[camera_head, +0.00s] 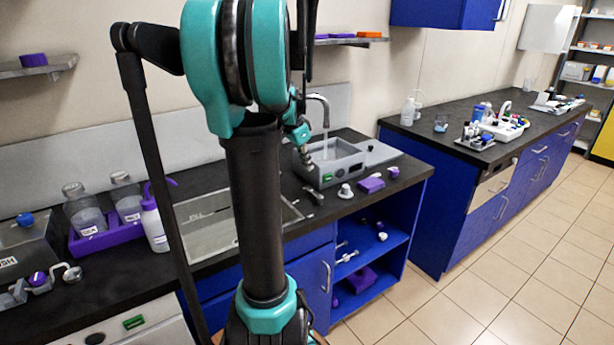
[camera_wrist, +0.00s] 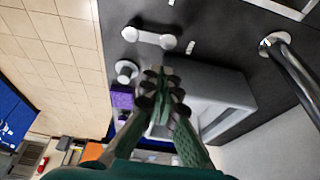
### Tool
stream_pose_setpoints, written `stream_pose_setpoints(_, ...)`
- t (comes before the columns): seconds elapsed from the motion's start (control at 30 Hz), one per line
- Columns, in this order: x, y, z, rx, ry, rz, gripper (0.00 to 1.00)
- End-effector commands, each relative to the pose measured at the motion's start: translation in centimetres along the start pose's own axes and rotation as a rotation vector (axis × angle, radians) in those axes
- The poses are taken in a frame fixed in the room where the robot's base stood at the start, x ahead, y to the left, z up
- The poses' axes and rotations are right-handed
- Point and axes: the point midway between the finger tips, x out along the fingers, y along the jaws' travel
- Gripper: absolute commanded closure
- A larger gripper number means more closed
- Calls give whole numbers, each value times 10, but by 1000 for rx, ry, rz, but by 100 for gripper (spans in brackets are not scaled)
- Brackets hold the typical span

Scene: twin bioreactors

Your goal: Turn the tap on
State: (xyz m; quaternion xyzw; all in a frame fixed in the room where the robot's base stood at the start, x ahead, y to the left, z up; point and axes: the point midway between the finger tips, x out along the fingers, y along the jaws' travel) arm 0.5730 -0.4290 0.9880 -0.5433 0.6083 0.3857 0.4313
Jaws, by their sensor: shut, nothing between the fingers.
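The tap (camera_head: 322,103) is a curved chrome spout behind the counter in the head view. A pale vertical streak hangs below its mouth; I cannot tell whether it is water. In the wrist view the tap's chrome pipe (camera_wrist: 292,68) rises from a round base at the right. My gripper (camera_wrist: 163,72) is shut and empty, apart from the pipe. In the head view my gripper (camera_head: 306,158) is over the left side of a grey box-shaped device (camera_head: 338,172), partly hidden by my arm. I cannot make out a separate tap lever.
The sink (camera_head: 205,232) is left of the grey device, partly behind my arm. A small metal piece with two round ends (camera_wrist: 150,38), a white-topped knob (camera_wrist: 126,70) and a purple block (camera_wrist: 122,97) lie near the counter's front. Bottles (camera_head: 85,212) stand in a purple rack at left.

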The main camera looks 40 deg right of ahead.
Motion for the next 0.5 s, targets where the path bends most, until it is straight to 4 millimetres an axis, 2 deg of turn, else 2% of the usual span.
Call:
stream_pose_setpoints(0.17, 21, 0, 0, 1, 0, 0, 100)
stream_pose_setpoints(0.5, 78, 0, 0, 0, 0, -1, 100)
